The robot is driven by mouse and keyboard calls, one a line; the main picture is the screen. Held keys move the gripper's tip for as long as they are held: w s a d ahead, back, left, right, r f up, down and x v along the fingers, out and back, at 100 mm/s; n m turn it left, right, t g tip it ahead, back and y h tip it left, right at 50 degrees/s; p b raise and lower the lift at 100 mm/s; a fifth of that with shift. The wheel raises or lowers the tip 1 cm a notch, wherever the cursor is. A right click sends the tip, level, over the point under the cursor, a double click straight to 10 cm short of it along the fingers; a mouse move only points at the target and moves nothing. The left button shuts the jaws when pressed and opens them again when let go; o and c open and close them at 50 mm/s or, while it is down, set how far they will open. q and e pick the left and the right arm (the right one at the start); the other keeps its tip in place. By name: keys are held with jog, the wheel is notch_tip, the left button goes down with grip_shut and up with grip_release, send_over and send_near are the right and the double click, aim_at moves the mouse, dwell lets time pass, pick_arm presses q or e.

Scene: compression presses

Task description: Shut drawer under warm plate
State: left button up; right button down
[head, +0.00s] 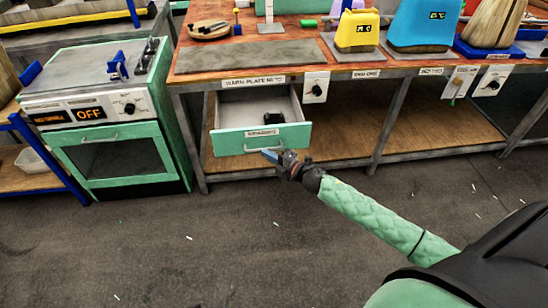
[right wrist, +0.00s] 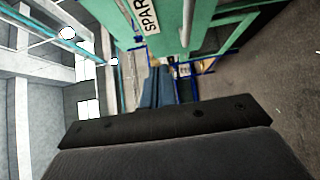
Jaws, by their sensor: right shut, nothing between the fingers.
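The drawer (head: 232,142) under the warm plate (head: 245,55) is pulled out, with its grey inside showing. Its front is green with a white label, and a small dark object (head: 272,118) lies inside near the front. My right gripper (head: 268,155) is shut and empty, with its blue fingertips at the lower edge of the drawer front, around the middle. Whether they touch it I cannot tell. In the right wrist view the shut blue fingers (right wrist: 157,88) point along the green drawer front (right wrist: 172,25), whose label is partly cut off. My left gripper is not in view.
A green oven (head: 115,160) with an "OFF" display stands left of the workbench. Bench legs (head: 380,130) stand right of the drawer, with an open wooden shelf (head: 430,128) below. Yellow (head: 357,30) and blue (head: 422,25) items stand on top. The floor in front is clear.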

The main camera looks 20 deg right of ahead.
aim_at(248, 136)
jog(key=w, duration=0.3)
jog(key=w+a+p, duration=0.1)
jog(key=w, duration=0.4)
jog(key=shift+w+a, duration=0.25)
jog(key=shift+w, duration=0.05)
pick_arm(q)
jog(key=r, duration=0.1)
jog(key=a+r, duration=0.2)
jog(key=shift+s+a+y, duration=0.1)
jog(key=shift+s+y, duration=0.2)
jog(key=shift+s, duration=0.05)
pick_arm(e)
jog(key=shift+w, duration=0.1)
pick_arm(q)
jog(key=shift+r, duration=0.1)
